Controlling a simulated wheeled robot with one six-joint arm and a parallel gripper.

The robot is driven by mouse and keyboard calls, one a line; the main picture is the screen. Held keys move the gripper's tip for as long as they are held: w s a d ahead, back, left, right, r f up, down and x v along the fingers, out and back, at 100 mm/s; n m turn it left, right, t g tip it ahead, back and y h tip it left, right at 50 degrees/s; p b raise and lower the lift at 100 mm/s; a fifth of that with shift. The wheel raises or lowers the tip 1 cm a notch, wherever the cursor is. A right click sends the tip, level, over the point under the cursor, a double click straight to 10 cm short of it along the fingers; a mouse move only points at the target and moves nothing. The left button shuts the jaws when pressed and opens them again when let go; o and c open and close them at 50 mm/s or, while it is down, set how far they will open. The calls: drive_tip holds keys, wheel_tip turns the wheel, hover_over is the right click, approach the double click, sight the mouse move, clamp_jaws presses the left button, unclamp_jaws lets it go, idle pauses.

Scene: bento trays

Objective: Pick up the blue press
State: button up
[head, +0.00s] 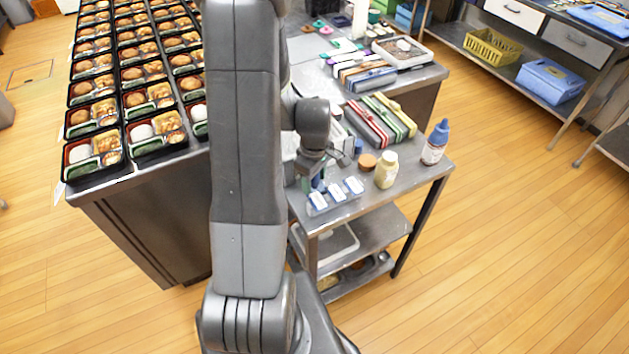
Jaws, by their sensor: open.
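My gripper (313,172) is over the near left part of the steel side table, with its jaws open. It is seen from behind and small, so the fingertips are partly hidden. A small blue piece (319,185) shows just under it, perhaps the blue press; I cannot tell whether they touch. Several blue-and-white pieces (336,194) lie in a row in a clear tray just in front of the gripper. Another blue part (358,147) shows to the right of the wrist. My arm hides part of the table to the left.
A cream bottle (386,170), a brown-capped jar (367,161) and a blue-capped bottle (435,142) stand right of the gripper on the table (408,180). Red, green and yellow long boxes (385,117) lie behind. Bento trays (95,150) fill the left counter. Floor at right is clear.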

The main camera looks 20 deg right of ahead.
drive_tip(key=c, duration=1.1)
drive_tip(key=shift+r, duration=0.1)
